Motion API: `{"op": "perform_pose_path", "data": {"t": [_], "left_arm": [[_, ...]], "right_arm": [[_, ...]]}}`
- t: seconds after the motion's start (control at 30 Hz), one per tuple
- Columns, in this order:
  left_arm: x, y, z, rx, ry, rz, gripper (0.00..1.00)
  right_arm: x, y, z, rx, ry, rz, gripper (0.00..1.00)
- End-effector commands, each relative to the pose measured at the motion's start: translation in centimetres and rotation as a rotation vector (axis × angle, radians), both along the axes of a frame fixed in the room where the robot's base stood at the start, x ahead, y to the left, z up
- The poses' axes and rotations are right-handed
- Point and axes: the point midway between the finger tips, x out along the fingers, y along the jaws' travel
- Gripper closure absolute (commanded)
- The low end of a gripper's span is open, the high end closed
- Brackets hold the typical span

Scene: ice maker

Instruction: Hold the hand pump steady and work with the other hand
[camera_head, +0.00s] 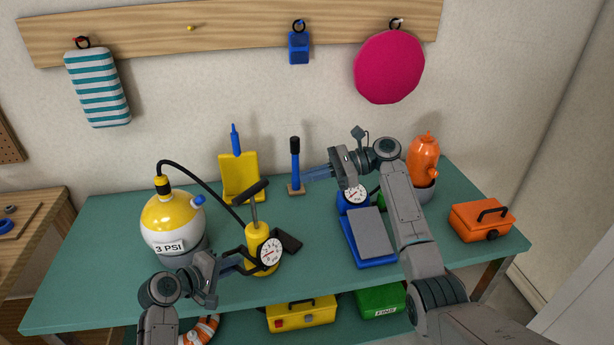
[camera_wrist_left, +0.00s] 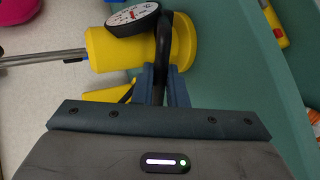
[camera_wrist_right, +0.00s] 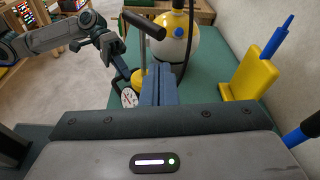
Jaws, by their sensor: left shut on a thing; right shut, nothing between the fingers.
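The yellow hand pump (camera_head: 257,240) stands on the green table, with a round dial gauge (camera_head: 270,252) on its front and a black T-handle (camera_head: 250,190) raised on its rod. A black hose joins it to the yellow and white ball (camera_head: 172,222) labelled "3 PSI". My left gripper (camera_head: 234,264) is shut on the pump's black side handle (camera_wrist_left: 162,50); the pump's yellow body (camera_wrist_left: 110,47) fills the top of the left wrist view. My right gripper (camera_head: 314,174) is shut and empty, above the table to the right of the T-handle, which also shows in the right wrist view (camera_wrist_right: 145,25).
A yellow stand (camera_head: 240,178) with a blue tool and an upright blue-and-black tool (camera_head: 295,165) stand at the back. A blue scale-like device (camera_head: 368,235), an orange bottle (camera_head: 424,160) and an orange case (camera_head: 481,219) are at the right. Bare table lies front right of the pump.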

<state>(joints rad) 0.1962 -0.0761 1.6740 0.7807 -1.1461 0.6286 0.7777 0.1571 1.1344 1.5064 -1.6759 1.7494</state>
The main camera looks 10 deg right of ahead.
Motion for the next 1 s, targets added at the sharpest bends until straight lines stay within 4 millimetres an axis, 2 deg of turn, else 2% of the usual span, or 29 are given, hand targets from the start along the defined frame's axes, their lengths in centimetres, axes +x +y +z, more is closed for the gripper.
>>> {"op": "perform_pose_path", "data": {"t": [0.17, 0.7, 1.0], "left_arm": [[0.0, 0.0, -0.1, 0.0, 0.001, -0.001, 1.0], [0.0, 0.0, -0.1, 0.0, 0.001, -0.001, 1.0], [0.0, 0.0, -0.1, 0.0, 0.001, -0.001, 1.0]], "right_arm": [[0.0, 0.0, 0.3, 0.0, -0.001, 0.0, 1.0], [0.0, 0.1, 5.6, 0.001, -0.001, 0.0, 1.0], [0.0, 0.0, 7.0, 0.0, 0.0, 0.001, 1.0]]}}
